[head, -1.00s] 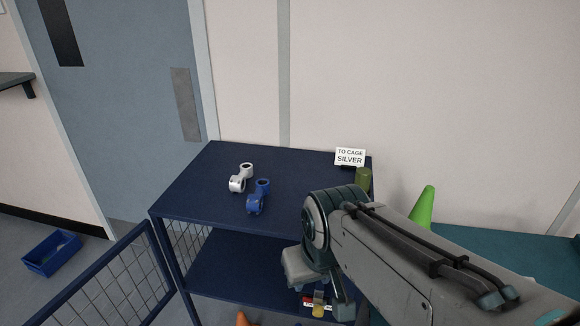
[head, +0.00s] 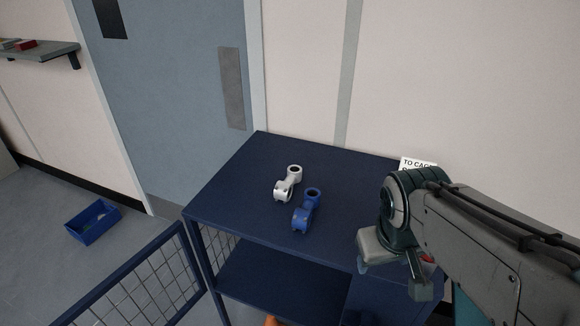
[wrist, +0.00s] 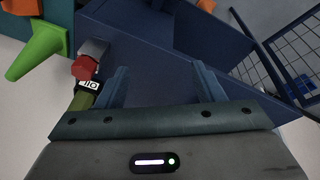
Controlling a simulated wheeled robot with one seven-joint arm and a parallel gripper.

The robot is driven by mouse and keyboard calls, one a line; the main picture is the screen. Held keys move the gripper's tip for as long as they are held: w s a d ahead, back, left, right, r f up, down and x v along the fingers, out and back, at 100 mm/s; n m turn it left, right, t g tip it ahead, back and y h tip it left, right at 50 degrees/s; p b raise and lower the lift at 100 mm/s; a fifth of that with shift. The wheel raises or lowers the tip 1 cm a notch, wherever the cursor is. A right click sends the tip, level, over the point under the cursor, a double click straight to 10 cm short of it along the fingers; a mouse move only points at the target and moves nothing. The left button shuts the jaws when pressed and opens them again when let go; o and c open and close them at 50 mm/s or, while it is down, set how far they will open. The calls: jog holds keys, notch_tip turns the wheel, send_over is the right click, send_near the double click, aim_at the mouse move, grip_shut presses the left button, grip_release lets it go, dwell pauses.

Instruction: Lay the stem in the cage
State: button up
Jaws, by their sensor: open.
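A silver stem (head: 288,184) and a blue stem (head: 307,211) lie side by side on the dark blue top (head: 235,187) of a shelf unit. A white sign (head: 416,163) at its back right is partly hidden by my arm; "TO CAG" can be read. A blue mesh-sided frame (head: 135,280), perhaps the cage, stands at the lower left; mesh also shows in the wrist view (wrist: 285,55). My gripper (wrist: 163,82) is open and empty over dark blue surfaces. In the head view it is right of the stems, apart from them, its fingers mostly hidden.
A blue bin (head: 93,222) sits on the floor at left. A wall shelf (head: 40,52) holds small items. A green cone (wrist: 38,50) and a red-topped bottle (wrist: 86,78) are left of my fingers in the wrist view. The shelf top's front left is bare.

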jog(key=w+f+n+h, duration=0.3)
jog(key=w+n, duration=0.4)
jog(key=n+t, duration=1)
jog(key=n, duration=1.3)
send_near(281, 189)
jog(key=shift+w+f+h, duration=0.2)
jog(key=shift+w+h, duration=0.2)
jog(key=shift+w+f, duration=0.1)
jog(key=shift+w, duration=0.2)
jog(key=p+x, duration=0.1)
jog(key=x, duration=0.6)
jog(key=shift+w+d+f, duration=0.1)
jog(key=shift+w+f, duration=0.1)
jog(key=shift+w, duration=0.05)
jog(key=shift+p+x, duration=0.8)
jog(key=shift+x, duration=1.95)
jog(key=shift+s+f, duration=0.1)
